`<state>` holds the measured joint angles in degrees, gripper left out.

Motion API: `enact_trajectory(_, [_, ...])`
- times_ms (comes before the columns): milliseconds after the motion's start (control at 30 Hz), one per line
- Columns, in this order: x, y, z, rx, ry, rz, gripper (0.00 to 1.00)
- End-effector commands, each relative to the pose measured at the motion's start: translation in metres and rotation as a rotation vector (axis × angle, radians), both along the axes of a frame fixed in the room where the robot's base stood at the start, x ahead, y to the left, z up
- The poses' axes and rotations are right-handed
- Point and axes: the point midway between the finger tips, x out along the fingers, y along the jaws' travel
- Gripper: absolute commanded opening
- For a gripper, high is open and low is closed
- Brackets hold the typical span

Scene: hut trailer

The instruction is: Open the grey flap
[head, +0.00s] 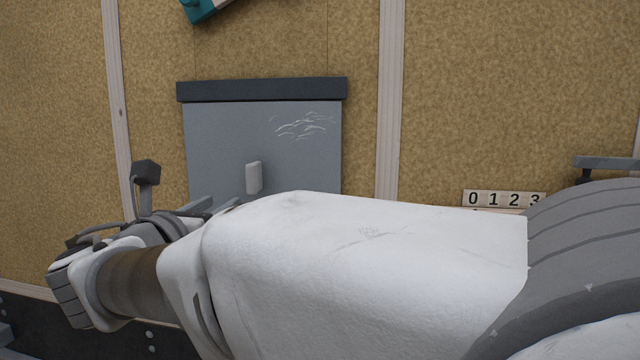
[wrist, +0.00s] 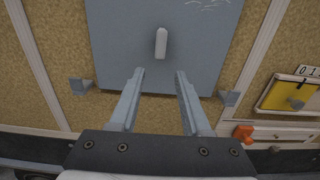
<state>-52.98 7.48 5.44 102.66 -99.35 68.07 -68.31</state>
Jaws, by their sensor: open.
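The grey flap (head: 225,135) hangs on the wall below a dark bar (head: 262,89), with pale scratches at its upper right. A light upright handle (head: 253,177) stands out from it; my arm hides the flap's lower part in the head view. In the wrist view the flap (wrist: 115,45) fills the top middle, with its handle (wrist: 161,43) above and between my fingers. My gripper (wrist: 159,73) is open and empty, fingertips over the flap's lower part, just below the handle. I see no contact with the handle. The flap appears flat against the wall.
Small grey brackets flank the flap's lower corners, left (wrist: 80,87) and right (wrist: 229,98). At right are a yellow panel (wrist: 285,94), an orange knob (wrist: 243,133) and a number strip (head: 503,198). A teal object (head: 205,9) is above the flap.

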Motion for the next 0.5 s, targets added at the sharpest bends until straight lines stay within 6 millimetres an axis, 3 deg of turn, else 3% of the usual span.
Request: enact_trajectory(500, [0.112, -0.017, -0.001, 0.0, 0.002, -0.005, 0.47])
